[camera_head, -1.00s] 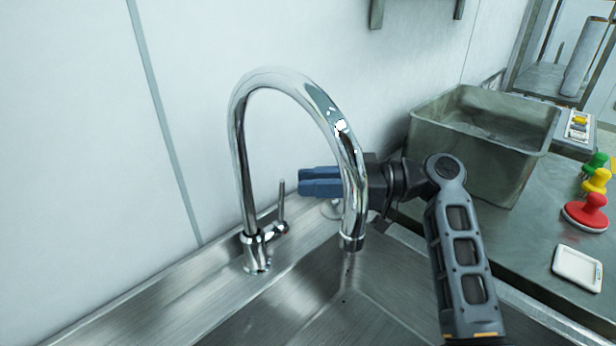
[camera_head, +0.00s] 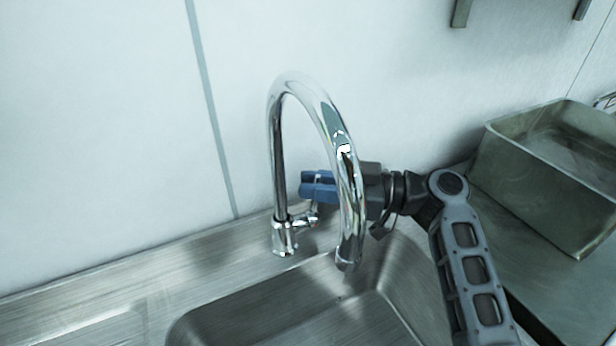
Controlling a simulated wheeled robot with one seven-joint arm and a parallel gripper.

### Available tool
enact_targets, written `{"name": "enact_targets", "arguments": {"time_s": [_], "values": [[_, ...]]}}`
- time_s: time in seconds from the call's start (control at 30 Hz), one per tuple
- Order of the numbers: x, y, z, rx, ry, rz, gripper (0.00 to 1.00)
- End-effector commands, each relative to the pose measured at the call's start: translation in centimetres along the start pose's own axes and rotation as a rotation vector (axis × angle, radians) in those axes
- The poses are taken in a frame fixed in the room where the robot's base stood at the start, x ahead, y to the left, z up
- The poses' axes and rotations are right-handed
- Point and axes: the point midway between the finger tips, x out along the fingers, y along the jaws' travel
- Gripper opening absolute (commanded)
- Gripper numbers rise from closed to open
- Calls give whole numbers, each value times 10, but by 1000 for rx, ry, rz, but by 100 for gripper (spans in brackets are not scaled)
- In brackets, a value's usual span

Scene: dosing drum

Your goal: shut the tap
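The chrome tap (camera_head: 279,160) stands at the back rim of the steel sink (camera_head: 290,310), its tall curved spout arching forward over the basin. Its small side lever (camera_head: 313,217) is at the base, on the right; the lever's upper part is hidden by my gripper's blue fingers. My gripper (camera_head: 316,187) reaches in from the right behind the spout, with its fingertips at the lever. The spout hides part of the fingers. I cannot tell whether they are closed around the lever or only beside it. I cannot make out clearly whether water runs from the spout.
A grey metal bin (camera_head: 545,185) stands on the counter to the right, behind my arm. The white wall (camera_head: 110,110) is close behind the tap. The steel drainboard (camera_head: 90,300) on the left is clear.

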Motion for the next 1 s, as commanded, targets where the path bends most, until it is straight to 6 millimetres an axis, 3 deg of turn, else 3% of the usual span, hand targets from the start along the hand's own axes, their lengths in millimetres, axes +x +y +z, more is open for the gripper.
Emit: {"name": "enact_targets", "arguments": {"time_s": [0.2, 0.47, 0.73, 1.0], "values": [[17, 0, 0, -1, -1, 0, 23], [19, 0, 0, -1, -1, 1, 23], [18, 0, 0, -1, -1, 1, 0], [18, 0, 0, -1, -1, 1, 0]]}}
